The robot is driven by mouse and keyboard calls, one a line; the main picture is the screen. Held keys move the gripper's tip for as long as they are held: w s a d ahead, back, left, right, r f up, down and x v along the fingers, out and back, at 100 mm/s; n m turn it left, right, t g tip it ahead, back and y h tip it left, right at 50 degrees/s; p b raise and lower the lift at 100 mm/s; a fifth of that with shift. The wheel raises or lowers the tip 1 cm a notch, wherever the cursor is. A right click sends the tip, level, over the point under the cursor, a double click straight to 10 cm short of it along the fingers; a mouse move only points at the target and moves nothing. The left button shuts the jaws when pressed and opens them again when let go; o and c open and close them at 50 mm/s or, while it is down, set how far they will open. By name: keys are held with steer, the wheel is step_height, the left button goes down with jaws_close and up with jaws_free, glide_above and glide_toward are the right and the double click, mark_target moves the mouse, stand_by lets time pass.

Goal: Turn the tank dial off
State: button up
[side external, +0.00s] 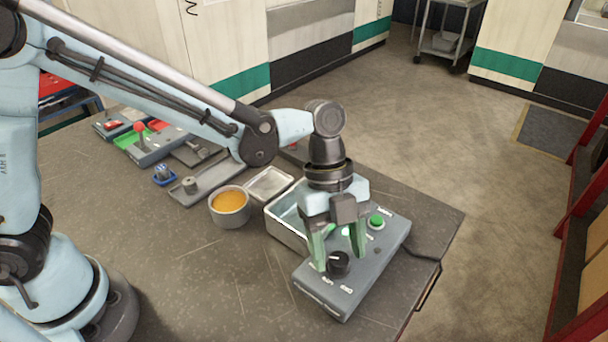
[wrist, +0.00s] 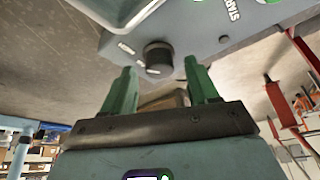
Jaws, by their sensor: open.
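The tank dial is a black knob (side external: 338,263) near the front left end of a grey control box (side external: 375,275). Small white labels sit around the dial, too small to read for sure. The dial also shows in the wrist view (wrist: 158,57), beyond and between the fingertips. My gripper (side external: 337,262) has two green fingers pointing down over the box, spread apart and empty. In the wrist view my gripper (wrist: 162,75) is open, with a finger on either side of the dial's line. I cannot tell whether a finger touches the dial.
A green button (side external: 376,222) is on the same box. A metal tank (side external: 283,228) stands behind the box on the left, with a bowl of orange contents (side external: 229,206) beside it. More control panels (side external: 155,144) lie farther back. The front left tabletop (side external: 190,270) is clear.

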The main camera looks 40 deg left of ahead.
steer(key=shift+d+f, duration=0.15)
steer(key=shift+f, duration=0.15)
steer(key=shift+c, duration=0.3)
steer(key=c, duration=0.9)
steer(key=shift+c, duration=0.3)
